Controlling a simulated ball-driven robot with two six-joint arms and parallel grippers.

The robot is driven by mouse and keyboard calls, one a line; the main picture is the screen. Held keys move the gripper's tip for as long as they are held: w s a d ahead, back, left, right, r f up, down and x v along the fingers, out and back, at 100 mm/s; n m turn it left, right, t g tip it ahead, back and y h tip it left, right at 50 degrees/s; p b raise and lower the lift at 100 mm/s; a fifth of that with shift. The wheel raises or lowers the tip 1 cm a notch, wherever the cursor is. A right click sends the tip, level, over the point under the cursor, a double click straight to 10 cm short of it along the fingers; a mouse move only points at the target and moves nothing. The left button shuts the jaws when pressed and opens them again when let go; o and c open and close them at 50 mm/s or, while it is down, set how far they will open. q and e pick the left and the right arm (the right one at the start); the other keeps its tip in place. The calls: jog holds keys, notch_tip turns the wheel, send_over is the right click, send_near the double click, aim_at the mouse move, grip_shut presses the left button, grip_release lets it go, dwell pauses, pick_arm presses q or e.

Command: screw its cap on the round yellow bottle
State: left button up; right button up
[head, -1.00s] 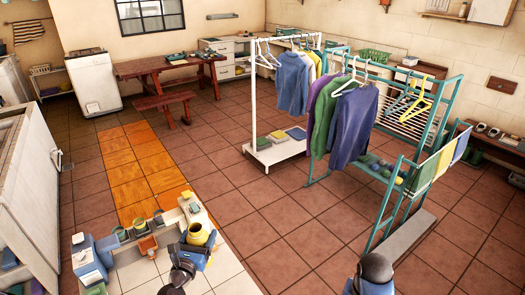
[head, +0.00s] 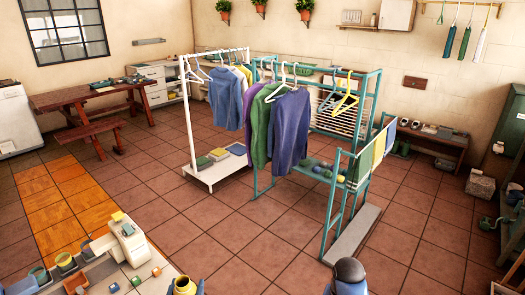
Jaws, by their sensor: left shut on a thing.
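The round yellow bottle (head: 183,287) shows at the bottom edge of the head view, with its dark mouth facing up. My left gripper (head: 199,288) is shut on the yellow bottle, and only a little of its blue part shows. The lower part of the bottle and most of the gripper are cut off by the frame edge. I cannot pick out the bottle's cap for certain. Small pieces, one green (head: 136,281) and one orange (head: 157,271), lie on the pale counter (head: 121,272). My right gripper is out of view.
Several cups, including a green one (head: 39,274), stand along the counter's back edge beside a white dispenser-like block (head: 129,243). A white clothes rack (head: 191,125) and a teal drying rack (head: 342,205) stand beyond. The tiled floor (head: 235,235) between is clear.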

pick_arm(q)
jog(key=shift+d+f, duration=0.2)
jog(key=shift+d, duration=0.1)
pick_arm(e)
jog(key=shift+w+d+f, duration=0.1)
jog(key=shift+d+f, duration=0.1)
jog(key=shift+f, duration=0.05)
pick_arm(q)
jog(key=shift+s, duration=0.1)
jog(key=s+d+r+m+h, duration=0.2)
jog(key=s+d+r+h, duration=0.1)
jog(key=d, duration=0.3)
jog(key=s+d+r+m+g+h, duration=0.1)
jog(key=s+d+r+m+h, duration=0.1)
jog(key=d, duration=0.4)
jog(key=shift+s+r+m+h, duration=0.4)
jog(key=shift+s+r+h, duration=0.25)
jog(key=shift+s+h, duration=0.3)
jog(key=shift+w+a, duration=0.1)
jog(key=shift+w, duration=0.05)
